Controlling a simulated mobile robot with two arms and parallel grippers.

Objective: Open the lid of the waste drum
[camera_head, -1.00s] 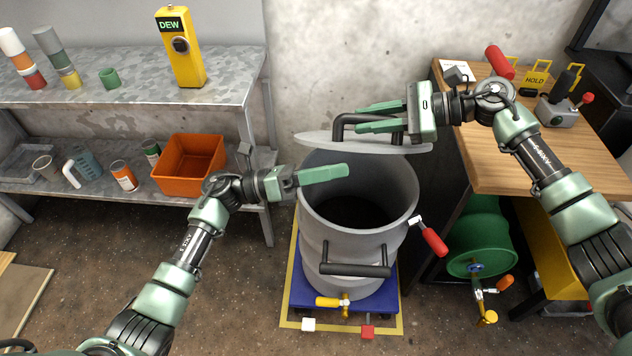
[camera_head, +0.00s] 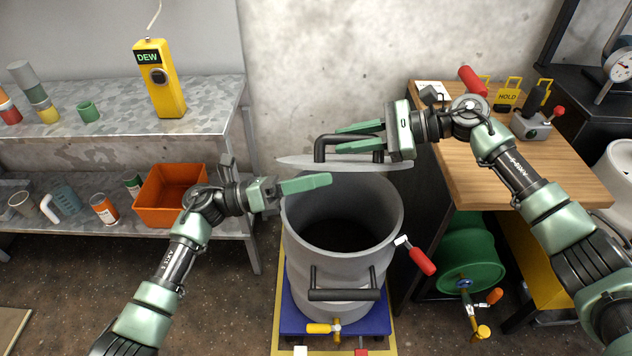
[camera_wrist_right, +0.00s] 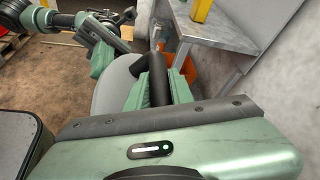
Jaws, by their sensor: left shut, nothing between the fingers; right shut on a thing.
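The grey waste drum (camera_head: 343,270) stands upright with its dark mouth open toward me. Its grey lid (camera_head: 290,162) is off the mouth, held above the drum's back rim and seen nearly edge-on. My right gripper (camera_head: 350,136) is shut on the black lid handle (camera_head: 319,150). The handle also shows between the green fingers in the right wrist view (camera_wrist_right: 158,68), with part of the lid (camera_wrist_right: 112,88) beside it. My left gripper (camera_head: 325,181) is shut and empty, at the left of the drum's rim.
The drum stands on a blue dolly (camera_head: 290,318). A red-handled clamp (camera_head: 421,261) sticks out at its right. A metal shelf with an orange bin (camera_head: 160,215) is at left. A wooden table (camera_head: 470,190) with a green drum (camera_head: 470,255) below is at right.

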